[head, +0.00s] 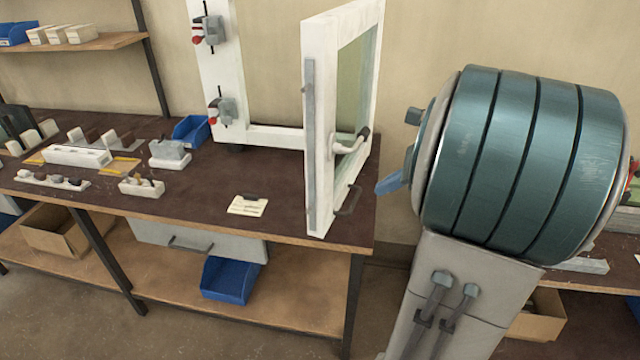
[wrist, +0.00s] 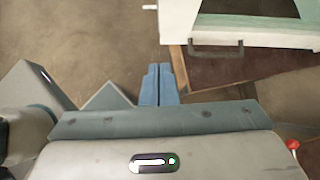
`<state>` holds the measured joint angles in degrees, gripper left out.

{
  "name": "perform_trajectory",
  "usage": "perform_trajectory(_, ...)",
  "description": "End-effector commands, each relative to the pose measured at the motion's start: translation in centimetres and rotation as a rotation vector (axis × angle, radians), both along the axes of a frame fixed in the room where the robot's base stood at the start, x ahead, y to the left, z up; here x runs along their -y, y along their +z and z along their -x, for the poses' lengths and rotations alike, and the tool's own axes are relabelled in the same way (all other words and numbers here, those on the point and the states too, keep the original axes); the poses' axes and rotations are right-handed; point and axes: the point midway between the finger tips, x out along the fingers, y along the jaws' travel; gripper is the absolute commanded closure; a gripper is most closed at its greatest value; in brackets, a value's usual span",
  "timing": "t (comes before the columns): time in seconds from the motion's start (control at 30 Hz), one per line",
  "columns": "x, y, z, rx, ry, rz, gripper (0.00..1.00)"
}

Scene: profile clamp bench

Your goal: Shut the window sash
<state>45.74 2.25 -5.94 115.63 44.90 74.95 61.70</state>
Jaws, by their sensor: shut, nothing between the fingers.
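The window sash (head: 321,120) is a white frame with a pane, swung open toward the front of the bench and standing away from the white fixed frame (head: 275,137) behind it. A handle (head: 350,146) is on its right face, and a dark grey pull (head: 348,201) is low near its edge. In the wrist view the sash (wrist: 270,38) is at the upper right, with a grey pull (wrist: 216,48) on it. My gripper (head: 386,186) is right of the sash, apart from it. In the wrist view my blue fingers (wrist: 159,80) are together and empty, left of the pull.
The dark bench top (head: 200,190) holds small parts, a blue bin (head: 191,131) and a card (head: 248,206). Clamps (head: 222,108) are on the fixed frame's left post. A drawer (head: 190,242) and another blue bin (head: 229,278) are below. Bench top between sash and fixed frame looks mostly clear.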

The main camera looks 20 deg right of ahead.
Motion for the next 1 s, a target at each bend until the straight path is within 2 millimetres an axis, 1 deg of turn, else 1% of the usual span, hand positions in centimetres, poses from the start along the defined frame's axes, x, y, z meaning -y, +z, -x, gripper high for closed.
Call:
perform_trajectory(0.03, 0.8, 0.0, -0.1, -0.004, -0.036, -0.025, 1.00)
perform_trajectory(0.07, 1.0, 0.0, -0.1, -0.005, -0.052, -0.037, 1.00)
perform_trajectory(0.17, 1.1, -0.3, -0.4, -0.008, -0.072, -0.055, 1.00)
perform_trajectory(0.27, 0.5, -1.1, -1.0, -0.009, -0.072, -0.057, 1.00)
perform_trajectory(0.37, -0.5, -2.4, -1.9, -0.011, -0.069, -0.058, 1.00)
perform_trajectory(0.67, -3.7, -7.0, -5.1, -0.011, -0.069, -0.055, 1.00)
perform_trajectory(0.8, -5.2, -6.8, -6.7, -0.008, -0.066, -0.052, 1.00)
perform_trajectory(1.0, -6.3, -6.9, -7.9, -0.009, -0.070, -0.052, 1.00)
